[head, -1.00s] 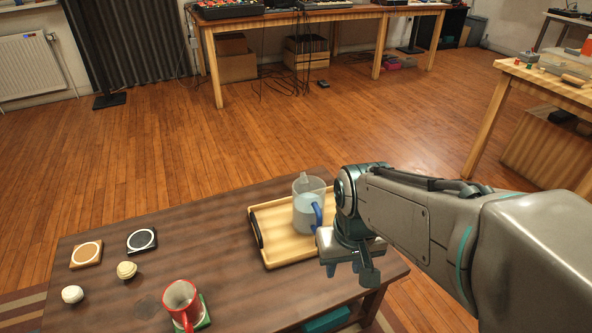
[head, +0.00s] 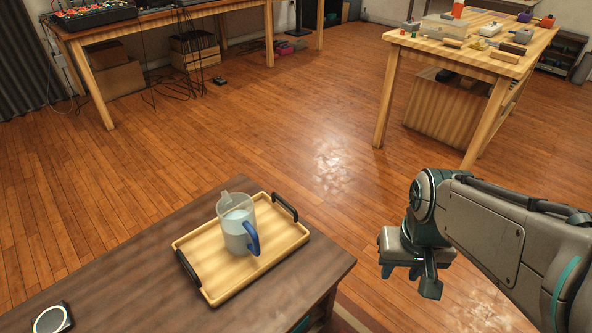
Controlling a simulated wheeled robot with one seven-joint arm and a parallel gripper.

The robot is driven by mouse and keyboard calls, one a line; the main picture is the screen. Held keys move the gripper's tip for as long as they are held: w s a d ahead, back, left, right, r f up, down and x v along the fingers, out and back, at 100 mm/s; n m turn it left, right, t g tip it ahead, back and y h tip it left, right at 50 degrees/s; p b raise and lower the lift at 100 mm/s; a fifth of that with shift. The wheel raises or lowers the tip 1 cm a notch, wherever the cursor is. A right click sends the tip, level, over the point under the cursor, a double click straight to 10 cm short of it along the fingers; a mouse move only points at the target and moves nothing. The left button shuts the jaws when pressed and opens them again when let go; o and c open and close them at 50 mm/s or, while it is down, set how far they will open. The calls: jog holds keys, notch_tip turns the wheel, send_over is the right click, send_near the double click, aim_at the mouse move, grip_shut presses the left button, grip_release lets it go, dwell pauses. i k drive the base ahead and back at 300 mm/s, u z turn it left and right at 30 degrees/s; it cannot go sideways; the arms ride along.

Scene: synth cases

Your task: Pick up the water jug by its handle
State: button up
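The water jug (head: 236,226) is clear with a pale filling and a blue handle (head: 252,239) on its right side. It stands upright on a light wooden tray (head: 218,285) with dark handles, on the dark low table (head: 165,290). My gripper (head: 410,279) points down, well to the right of the jug and beyond the table's right edge, over the floor. Its fingers look apart, with nothing between them. It does not touch the jug, and the handle is in plain view.
A coaster (head: 52,319) lies at the table's near left. A wooden workbench (head: 455,55) with tools and small items stands at the back right. Another bench (head: 165,22) with electronics and hanging cables stands at the back left.

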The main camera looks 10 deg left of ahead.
aim_at(236, 212)
jog(key=z, duration=0.1)
jog(key=k, duration=1)
jog(key=u, duration=1.7)
jog(key=i, duration=0.5)
